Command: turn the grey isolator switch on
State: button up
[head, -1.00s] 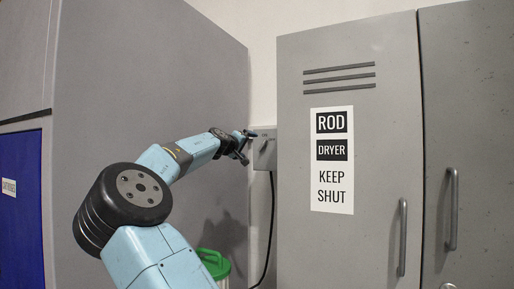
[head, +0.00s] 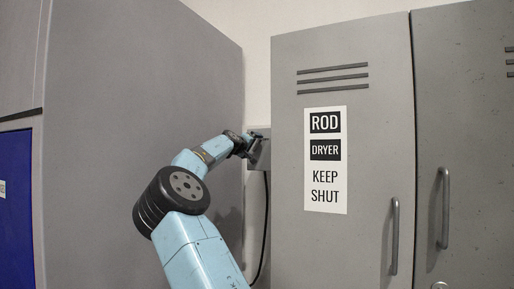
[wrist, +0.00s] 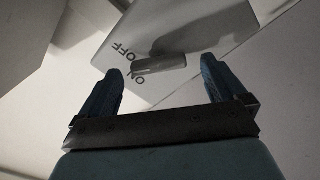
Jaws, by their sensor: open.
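The isolator switch is a light grey box (wrist: 192,22) with the black words ON and OFF and a grey bar handle (wrist: 159,64) on its face. In the wrist view the handle's left end lies near the gap between the two words. In the head view the box (head: 264,157) hangs on the wall between the tall grey cabinet and the locker. My gripper (wrist: 162,76) is open, with one dark blue finger on each side of the handle in the picture. I cannot tell any contact. In the head view my gripper (head: 252,141) overlaps the box and partly hides it.
The grey rod dryer locker (head: 340,240) stands close to the right of the switch. A tall grey cabinet side (head: 130,90) stands to the left. A black cable (head: 266,215) hangs below the switch. The gap between cabinet and locker is narrow.

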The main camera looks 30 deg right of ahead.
jog(key=shift+x, duration=0.8)
